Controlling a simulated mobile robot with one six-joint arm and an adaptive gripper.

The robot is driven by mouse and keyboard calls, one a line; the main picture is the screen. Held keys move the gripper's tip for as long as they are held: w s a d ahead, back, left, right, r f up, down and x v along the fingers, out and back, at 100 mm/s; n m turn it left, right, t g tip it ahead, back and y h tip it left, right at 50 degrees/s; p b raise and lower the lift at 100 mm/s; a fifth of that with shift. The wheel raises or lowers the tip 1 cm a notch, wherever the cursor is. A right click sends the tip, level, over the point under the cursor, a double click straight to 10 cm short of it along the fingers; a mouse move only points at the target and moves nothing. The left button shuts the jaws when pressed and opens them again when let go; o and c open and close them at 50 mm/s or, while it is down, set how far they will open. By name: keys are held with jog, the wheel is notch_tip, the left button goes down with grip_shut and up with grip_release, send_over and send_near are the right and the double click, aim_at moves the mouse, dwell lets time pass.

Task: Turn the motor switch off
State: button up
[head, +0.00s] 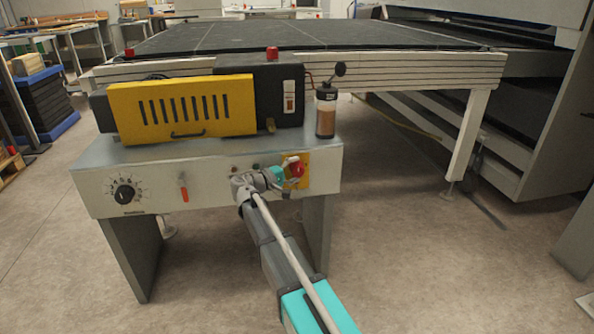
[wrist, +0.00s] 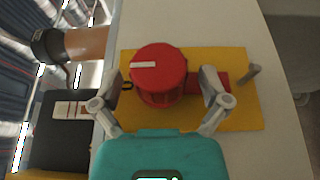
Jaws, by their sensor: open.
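The red knob (head: 297,168), which looks like the motor switch, sits on a yellow plate (head: 305,177) at the right of the grey front panel. In the wrist view the red knob (wrist: 158,72) has a white mark pointing left on its top face, and the yellow plate (wrist: 235,115) lies behind it. My gripper (head: 288,171) is at the knob. In the wrist view my gripper (wrist: 160,84) is open, with one finger on each side of the knob. I cannot tell whether either finger touches it.
The front panel (head: 222,188) also has a numbered dial (head: 124,192) at left and an orange-red lever (head: 183,191). Above are a yellow vented cover (head: 180,110) and a brown bottle (head: 326,111). A grey peg (wrist: 251,74) stands right of the knob in the wrist view.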

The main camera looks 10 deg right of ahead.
jog(key=v, duration=1.2)
dwell(0.5)
jog(key=s+d+f+m+g+y+p, duration=0.2)
jog(key=s+d+f+g+y+p, duration=0.45)
jog(key=s+d, duration=0.5)
jog(key=s+f+m+y+p, duration=0.2)
jog(key=s+f+m+y, duration=0.1)
jog(key=s+y, duration=0.85)
notch_tip(320, 180, up, 38)
jog(key=s+h+p, duration=0.1)
jog(key=p, duration=3.7)
jog(key=shift+s+d+f, duration=0.2)
jog(key=shift+s+f, duration=0.05)
jog(key=shift+s, duration=0.15)
